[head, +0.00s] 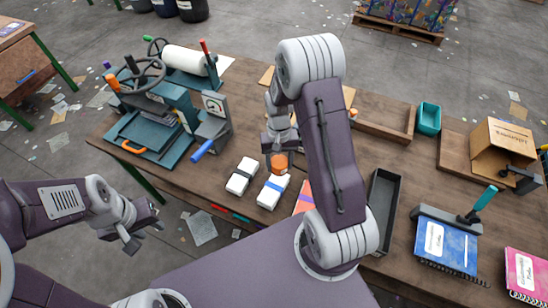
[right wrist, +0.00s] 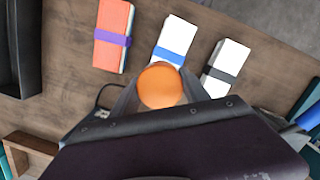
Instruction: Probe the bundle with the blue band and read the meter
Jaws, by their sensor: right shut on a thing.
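Three bundles lie in a row on the bench: a white one with a blue band (head: 273,191), a white one with a dark band (head: 242,176), and an orange-red one with a purple band, partly hidden by my arm. All three show in the right wrist view, the blue-banded bundle (right wrist: 173,42) in the middle. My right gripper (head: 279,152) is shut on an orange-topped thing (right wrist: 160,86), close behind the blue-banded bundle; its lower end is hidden. A dial meter (head: 213,105) stands to the left; its reading is too small to tell. My left gripper (head: 139,232) is open and empty, off the bench.
A teal press (head: 150,130) with levers and a paper roll (head: 188,60) fill the bench's left. A blue handle (head: 203,150) juts out by the meter. A dark tray (head: 383,200), a blue notebook (head: 446,244) and a cardboard box (head: 500,146) are right.

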